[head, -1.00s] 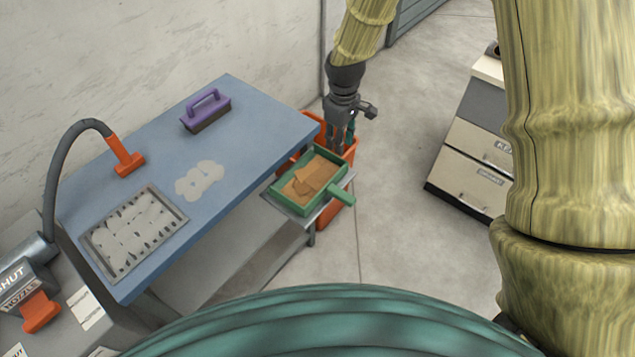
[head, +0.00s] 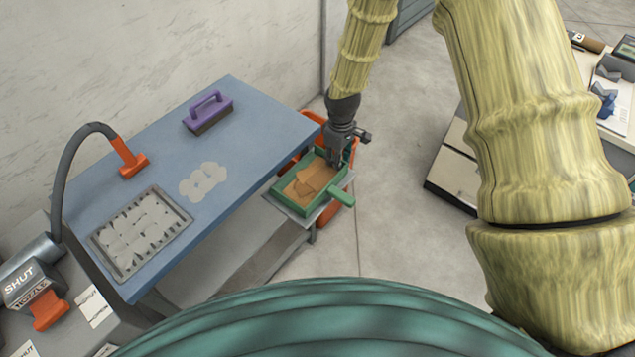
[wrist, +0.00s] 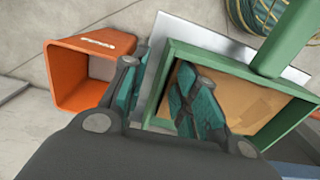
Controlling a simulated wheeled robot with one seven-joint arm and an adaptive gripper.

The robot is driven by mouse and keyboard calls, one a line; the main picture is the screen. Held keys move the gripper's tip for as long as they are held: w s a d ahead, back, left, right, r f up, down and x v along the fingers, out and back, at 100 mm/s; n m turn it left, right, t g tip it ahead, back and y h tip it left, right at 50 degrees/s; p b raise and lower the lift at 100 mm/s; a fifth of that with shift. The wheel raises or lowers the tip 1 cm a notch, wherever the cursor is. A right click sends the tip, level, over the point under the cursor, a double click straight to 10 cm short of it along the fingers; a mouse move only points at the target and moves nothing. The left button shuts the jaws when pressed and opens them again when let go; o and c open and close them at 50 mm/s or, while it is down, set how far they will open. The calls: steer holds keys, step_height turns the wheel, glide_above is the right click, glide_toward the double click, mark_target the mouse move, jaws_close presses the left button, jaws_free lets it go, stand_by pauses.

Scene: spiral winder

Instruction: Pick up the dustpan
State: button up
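The dustpan (head: 297,208) is a green, box-like pan with a green handle (head: 342,197) and brown material inside. It rests on a grey shelf (head: 291,208) at the right end of the blue table. My gripper (head: 336,158) points down at the dustpan's far rim. In the wrist view, my gripper (wrist: 163,76) is open, with one finger inside the dustpan (wrist: 238,68) and the other outside, its side wall between them. Whether either finger touches the wall, I cannot tell.
An orange bin (head: 348,152) stands just beyond the shelf and shows in the wrist view (wrist: 78,74). The blue table (head: 255,125) holds a purple-handled brush (head: 209,112) and a grey tray (head: 183,215). Open floor lies right of the shelf, before a cabinet (head: 452,160).

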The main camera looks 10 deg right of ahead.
steer(key=shift+f, duration=0.45)
jaws_close()
steer(key=shift+r, duration=0.15)
steer(key=shift+r+b, duration=0.6)
steer(key=shift+r, duration=0.35)
step_height(320, 180, up, 3)
steer(key=b, duration=0.5)
glide_above(324, 195)
steer(key=s+a, duration=0.1)
steer(key=s, duration=0.3)
steer(key=shift+w, duration=0.2)
